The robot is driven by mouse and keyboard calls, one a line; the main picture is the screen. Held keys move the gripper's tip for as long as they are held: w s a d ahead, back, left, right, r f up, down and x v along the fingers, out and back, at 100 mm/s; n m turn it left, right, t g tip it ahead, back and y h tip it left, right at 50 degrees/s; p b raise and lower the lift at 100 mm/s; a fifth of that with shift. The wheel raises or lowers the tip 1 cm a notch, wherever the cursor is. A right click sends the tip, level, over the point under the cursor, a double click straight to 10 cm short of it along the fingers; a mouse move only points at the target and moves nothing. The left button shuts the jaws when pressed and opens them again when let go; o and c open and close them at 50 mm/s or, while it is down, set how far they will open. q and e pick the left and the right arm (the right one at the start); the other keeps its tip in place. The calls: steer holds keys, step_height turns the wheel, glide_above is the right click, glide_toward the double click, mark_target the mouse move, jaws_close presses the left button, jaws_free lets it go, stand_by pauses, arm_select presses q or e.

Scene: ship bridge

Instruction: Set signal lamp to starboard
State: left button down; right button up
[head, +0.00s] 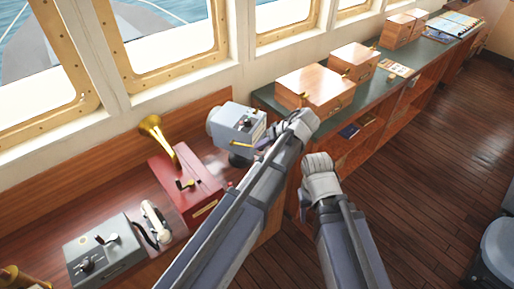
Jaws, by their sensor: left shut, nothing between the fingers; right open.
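The signal lamp (234,123) appears to be the blue-grey box with a rounded drum at its left end, standing on a short mount on the wooden console. Small dark controls show on its top, and a yellow handle sticks out low on its near side. Its markings are too small to read. My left gripper (291,127) is shut and empty, just right of the lamp; I cannot tell whether it touches it. The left arm passes in front of the console below the lamp. My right gripper (319,165) is open and empty, lower right, away from the lamp.
A red box with a brass horn (183,184) stands left of the lamp. A grey control box (105,250) with a white handset (156,222) is at the lower left. Wooden boxes (315,90) stand on the green-topped counter (384,83). Floor at right is mostly clear.

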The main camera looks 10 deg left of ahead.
arm_select(q)
steer(key=a+f+b, duration=0.3)
steer(key=a+f, duration=0.2)
steer(key=a, duration=0.3)
steer(key=shift+a+b, duration=0.15)
steer(key=shift+b, duration=0.25)
stand_by(1.2)
